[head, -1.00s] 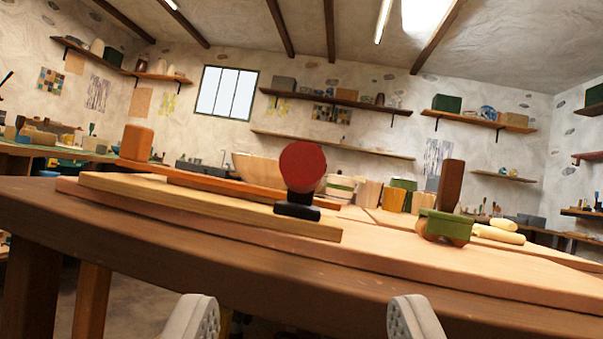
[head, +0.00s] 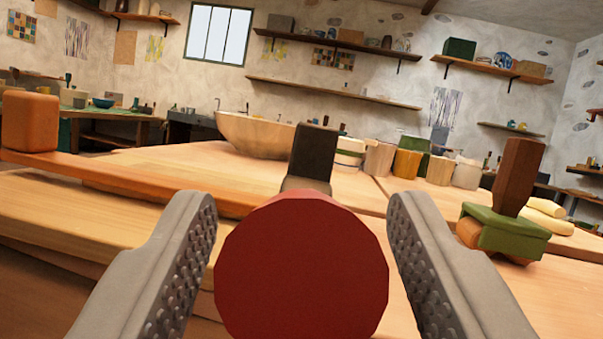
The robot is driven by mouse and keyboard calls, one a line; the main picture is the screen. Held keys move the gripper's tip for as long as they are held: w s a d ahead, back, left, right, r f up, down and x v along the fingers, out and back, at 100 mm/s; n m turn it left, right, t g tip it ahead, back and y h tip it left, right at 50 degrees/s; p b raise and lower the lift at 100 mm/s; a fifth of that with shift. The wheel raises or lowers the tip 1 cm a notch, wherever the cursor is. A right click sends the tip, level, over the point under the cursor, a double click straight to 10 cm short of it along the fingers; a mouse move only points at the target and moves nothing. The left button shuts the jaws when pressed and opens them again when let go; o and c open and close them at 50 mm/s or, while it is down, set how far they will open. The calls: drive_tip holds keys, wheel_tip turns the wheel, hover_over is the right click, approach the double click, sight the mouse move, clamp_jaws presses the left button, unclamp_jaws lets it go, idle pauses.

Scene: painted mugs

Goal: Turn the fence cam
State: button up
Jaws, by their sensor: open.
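The fence cam shows as a round red knob (head: 302,268) facing me, with a dark upright block (head: 313,155) behind it. The knob hides what joins the two. My gripper (head: 302,212) is open, with one ridged grey finger on each side of the knob. The fingers appear close to its sides; I cannot tell if either touches. The wooden fence bar (head: 150,178) runs behind the knob from the left, with an orange block (head: 30,123) at its left end.
A green and wood tool with a brown upright handle (head: 510,205) stands to the right on the bench. A large wooden bowl (head: 255,135) and several cups (head: 408,163) stand farther back. The benchtop between the knob and the green tool looks clear.

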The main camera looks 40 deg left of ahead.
drive_tip(key=shift+w+a+r, duration=0.1)
drive_tip(key=shift+w+a, duration=0.05)
drive_tip(key=shift+a, duration=0.05)
clamp_jaws()
drive_tip(key=shift+r, duration=0.1)
